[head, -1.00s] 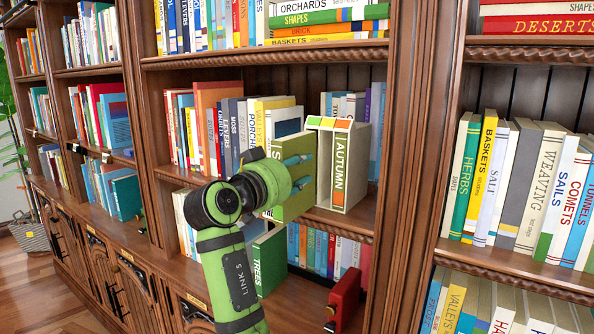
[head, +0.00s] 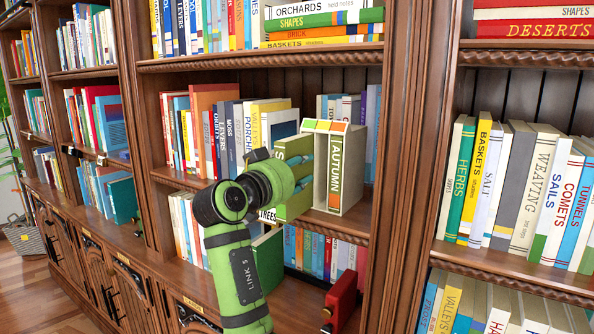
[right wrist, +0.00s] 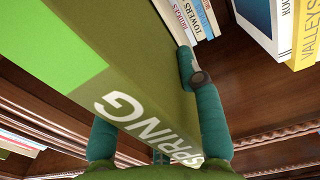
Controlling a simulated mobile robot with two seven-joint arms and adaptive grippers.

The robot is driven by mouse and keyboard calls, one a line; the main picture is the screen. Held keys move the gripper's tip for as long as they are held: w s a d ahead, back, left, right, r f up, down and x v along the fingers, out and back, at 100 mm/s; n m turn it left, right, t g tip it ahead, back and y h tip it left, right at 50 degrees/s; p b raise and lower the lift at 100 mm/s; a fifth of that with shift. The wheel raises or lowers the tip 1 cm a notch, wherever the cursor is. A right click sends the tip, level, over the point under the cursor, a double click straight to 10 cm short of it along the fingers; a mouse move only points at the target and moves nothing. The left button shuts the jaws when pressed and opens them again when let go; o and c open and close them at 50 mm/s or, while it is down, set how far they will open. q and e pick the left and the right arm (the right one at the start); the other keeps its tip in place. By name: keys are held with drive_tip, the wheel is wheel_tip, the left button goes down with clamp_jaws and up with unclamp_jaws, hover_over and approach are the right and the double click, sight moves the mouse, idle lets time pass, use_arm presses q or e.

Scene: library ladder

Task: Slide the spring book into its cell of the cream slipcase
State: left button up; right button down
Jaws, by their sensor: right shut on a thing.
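The spring book (head: 292,148), olive with a lighter green band, is held upright just in front and to the left of the cream slipcase (head: 320,170). My right gripper (head: 303,172) is shut on it. In the right wrist view, the teal fingers (right wrist: 155,120) lie on either side of the book (right wrist: 130,75), whose spine reads SPRING. The slipcase stands on the middle shelf, with coloured marks on its top edge. The autumn book (head: 335,172) sits in its right cell. The held book and gripper hide part of the slipcase's left side. My left gripper is out of view.
A row of books (head: 228,130) stands left of the slipcase, and blue and purple books (head: 373,130) stand behind at right. A wooden upright (head: 415,150) bounds the bay at right.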

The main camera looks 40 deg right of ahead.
drive_tip(key=shift+x, duration=0.95)
drive_tip(key=c, duration=0.7)
unclamp_jaws()
drive_tip(key=shift+d+r, duration=0.1)
drive_tip(key=shift+r, duration=0.05)
drive_tip(key=shift+d, duration=0.1)
drive_tip(key=v, duration=1.2)
